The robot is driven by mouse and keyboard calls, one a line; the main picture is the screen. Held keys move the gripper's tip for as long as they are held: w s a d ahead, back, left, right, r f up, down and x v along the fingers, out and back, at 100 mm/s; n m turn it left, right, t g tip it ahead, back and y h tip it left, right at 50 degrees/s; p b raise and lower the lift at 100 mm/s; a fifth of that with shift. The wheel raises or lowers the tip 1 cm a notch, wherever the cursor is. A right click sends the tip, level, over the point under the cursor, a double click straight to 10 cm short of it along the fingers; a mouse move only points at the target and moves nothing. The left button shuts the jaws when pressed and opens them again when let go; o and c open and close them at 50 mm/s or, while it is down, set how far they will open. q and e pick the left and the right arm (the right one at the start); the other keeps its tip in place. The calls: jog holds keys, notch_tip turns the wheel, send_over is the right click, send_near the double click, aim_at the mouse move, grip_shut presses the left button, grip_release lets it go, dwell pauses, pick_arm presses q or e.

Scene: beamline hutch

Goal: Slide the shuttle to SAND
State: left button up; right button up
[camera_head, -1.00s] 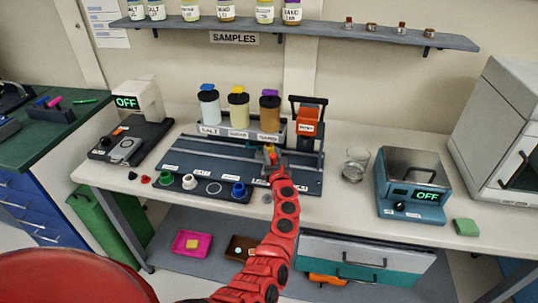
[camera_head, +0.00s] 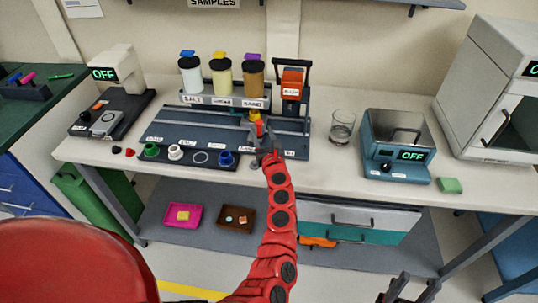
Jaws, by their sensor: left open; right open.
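The dosing station's blue-grey railed base (camera_head: 185,127) stands mid-bench. Its rack holds a white-filled jar (camera_head: 190,78), a yellow-filled jar (camera_head: 222,78) and a brown-filled jar (camera_head: 253,80) with a purple cap. The shuttle appears to be the small piece with a yellow and red top (camera_head: 255,121) on the rails, in front of the brown jar. My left gripper (camera_head: 262,151) is open at the base's front edge, just in front of the shuttle; contact cannot be told. My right gripper (camera_head: 408,287) is open and empty at the bottom edge, far from the station.
An orange-headed press (camera_head: 291,83) stands at the rack's right end. A glass beaker (camera_head: 342,127) and a teal device (camera_head: 397,150) stand to the right. Coloured rings and a blue cup (camera_head: 226,158) line the front strip.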

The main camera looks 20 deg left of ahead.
pick_arm(q)
jog(key=b+v, duration=0.2)
jog(key=v, duration=0.7)
jog(key=shift+s+d, duration=0.15)
jog(key=shift+s, duration=0.15)
